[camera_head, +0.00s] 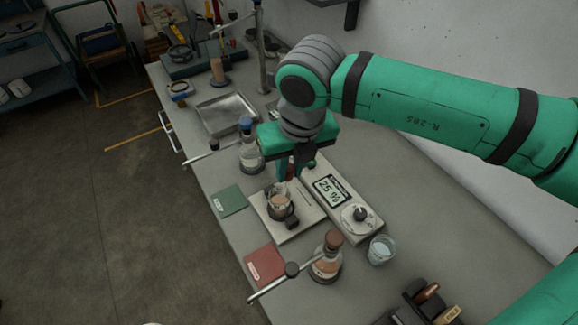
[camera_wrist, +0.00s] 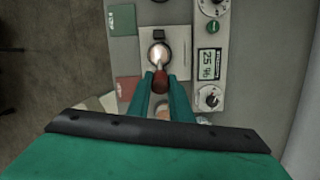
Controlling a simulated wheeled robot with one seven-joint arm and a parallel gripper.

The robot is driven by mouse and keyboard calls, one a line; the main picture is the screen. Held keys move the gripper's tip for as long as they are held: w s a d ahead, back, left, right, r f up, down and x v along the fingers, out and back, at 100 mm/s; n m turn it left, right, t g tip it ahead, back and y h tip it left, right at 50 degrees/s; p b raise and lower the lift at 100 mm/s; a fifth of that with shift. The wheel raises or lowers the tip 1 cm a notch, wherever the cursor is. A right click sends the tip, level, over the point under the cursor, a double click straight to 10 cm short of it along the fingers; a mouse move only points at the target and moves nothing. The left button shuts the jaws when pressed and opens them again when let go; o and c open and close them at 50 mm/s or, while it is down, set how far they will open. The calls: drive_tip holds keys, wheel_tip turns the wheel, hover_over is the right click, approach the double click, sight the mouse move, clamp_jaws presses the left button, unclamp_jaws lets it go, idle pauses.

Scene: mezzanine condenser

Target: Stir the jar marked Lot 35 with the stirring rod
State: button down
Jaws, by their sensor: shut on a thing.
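My gripper (camera_head: 291,172) points down over the bench, just behind the small glass jar (camera_head: 280,203) with tan contents. It is shut on the stirring rod, whose red handle (camera_wrist: 160,82) shows between the fingertips (camera_wrist: 160,96) in the wrist view. The rod's thin lower end overlaps the jar's mouth (camera_wrist: 158,55) there; I cannot tell how deep it reaches. The jar stands on a pale square plate (camera_head: 301,224) with a dark clamp at its front. No lot marking is readable on the jar.
A control box (camera_head: 340,203) reading 25 % adjoins the plate. A blue-stoppered flask (camera_head: 250,157) stands behind, a brown-stoppered flask (camera_head: 327,264) in front, both with clamp rods. A glass beaker (camera_head: 381,250) is at right. Green (camera_head: 229,200) and red (camera_head: 265,264) mats lie left.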

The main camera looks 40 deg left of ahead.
drive_tip(key=shift+a+r, duration=0.1)
drive_tip(key=shift+r, duration=2.45)
wheel_tip(320, 180, down, 6)
drive_tip(key=shift+r, duration=0.25)
drive_tip(key=shift+a+f, duration=0.25)
drive_tip(key=shift+f, duration=0.35)
drive_tip(key=shift+w+d+f, duration=0.1)
drive_tip(key=shift+d+f, duration=0.05)
drive_tip(key=shift+f, duration=0.05)
drive_tip(key=shift+r, duration=0.15)
